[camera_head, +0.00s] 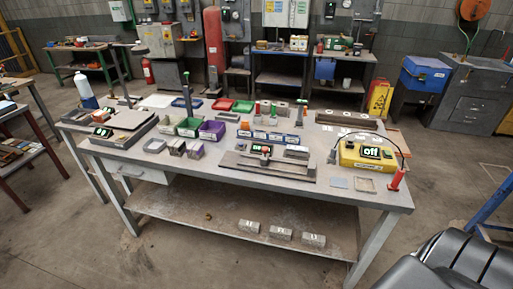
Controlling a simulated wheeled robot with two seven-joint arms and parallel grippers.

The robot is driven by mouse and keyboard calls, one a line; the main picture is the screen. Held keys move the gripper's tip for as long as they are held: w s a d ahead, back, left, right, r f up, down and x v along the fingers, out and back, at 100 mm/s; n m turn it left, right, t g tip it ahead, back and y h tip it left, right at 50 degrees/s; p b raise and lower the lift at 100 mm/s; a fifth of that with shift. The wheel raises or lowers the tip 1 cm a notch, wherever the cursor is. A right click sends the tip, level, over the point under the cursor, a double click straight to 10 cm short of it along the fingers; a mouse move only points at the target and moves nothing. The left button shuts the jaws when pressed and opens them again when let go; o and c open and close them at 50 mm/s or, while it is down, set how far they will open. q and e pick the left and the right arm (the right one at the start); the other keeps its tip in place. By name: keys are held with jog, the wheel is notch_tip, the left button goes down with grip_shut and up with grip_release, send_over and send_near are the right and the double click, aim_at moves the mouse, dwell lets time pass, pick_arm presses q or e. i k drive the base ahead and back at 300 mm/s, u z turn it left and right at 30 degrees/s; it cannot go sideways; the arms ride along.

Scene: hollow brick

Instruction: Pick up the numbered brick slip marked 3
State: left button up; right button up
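No numeral 3 can be read on anything in this view, so I cannot tell which piece is the slip marked 3. Three grey blocks with small white labels, a left one (250,226), a middle one (281,233) and a right one (313,240), lie in a row on the lower shelf (190,205) of the workbench. Their marks are too small to read. Several small blocks, one of them grey (155,145), sit on the bench top at the left. A flat grey piece (340,182) lies near the front right. Neither gripper is in view.
The bench top (225,165) is crowded. The floor (70,230) in front is clear.

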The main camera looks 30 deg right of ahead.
aim_at(309, 238)
jog(key=z, duration=1.7)
